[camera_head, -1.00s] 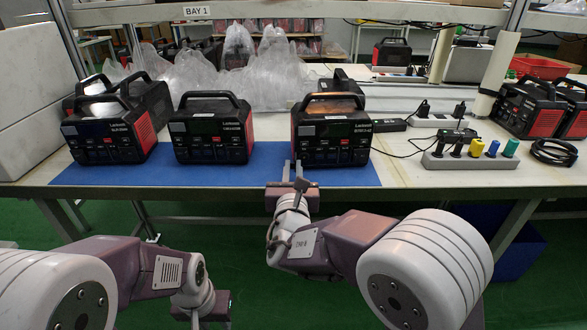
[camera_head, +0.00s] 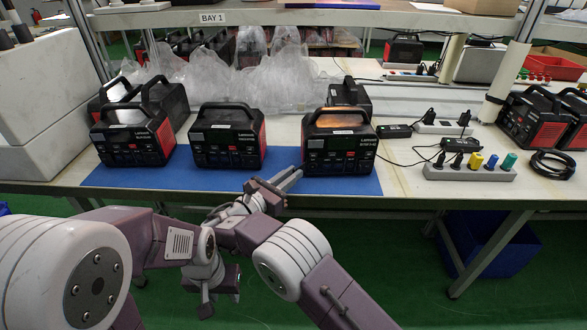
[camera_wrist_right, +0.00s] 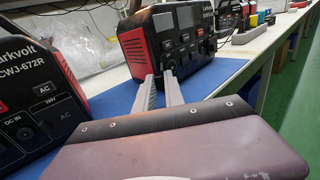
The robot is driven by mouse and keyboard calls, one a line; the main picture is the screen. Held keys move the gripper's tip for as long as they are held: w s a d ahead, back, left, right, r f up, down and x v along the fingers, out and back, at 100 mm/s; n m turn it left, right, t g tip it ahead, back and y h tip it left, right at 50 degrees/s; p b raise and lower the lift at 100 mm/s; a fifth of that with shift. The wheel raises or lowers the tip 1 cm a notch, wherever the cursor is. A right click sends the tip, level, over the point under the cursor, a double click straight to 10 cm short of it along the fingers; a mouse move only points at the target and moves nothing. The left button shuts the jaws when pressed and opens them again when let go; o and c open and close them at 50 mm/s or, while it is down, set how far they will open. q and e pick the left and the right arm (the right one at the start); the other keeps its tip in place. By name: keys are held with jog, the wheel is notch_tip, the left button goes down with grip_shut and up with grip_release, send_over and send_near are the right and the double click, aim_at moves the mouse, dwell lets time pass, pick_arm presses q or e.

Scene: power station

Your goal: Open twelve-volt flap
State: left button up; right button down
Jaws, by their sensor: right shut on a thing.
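The right-hand power station (camera_head: 340,142), black with red sides, stands at the right end of the blue mat (camera_head: 225,182). It also shows in the right wrist view (camera_wrist_right: 196,32). My right gripper (camera_head: 298,174) slants in from the lower left to the low left part of its front. In the right wrist view its two grey fingers (camera_wrist_right: 161,76) come close together at the panel. They are shut on what seems to be the small twelve-volt flap, mostly hidden between the tips. My left gripper (camera_head: 222,285) hangs below the table front; its jaws are unclear.
A middle power station (camera_head: 228,138) and a left one (camera_head: 135,137) stand on the mat. A socket strip with coloured plugs (camera_head: 470,172) and cables lie to the right. Clear plastic bags (camera_head: 270,80) are behind.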

jog(key=shift+w+a+r+h, duration=0.1)
jog(key=shift+w+h, duration=0.05)
jog(key=shift+h, duration=0.15)
jog(key=shift+m+g, duration=0.3)
jog(key=c, duration=1.5)
grip_release()
jog(key=shift+p, duration=0.35)
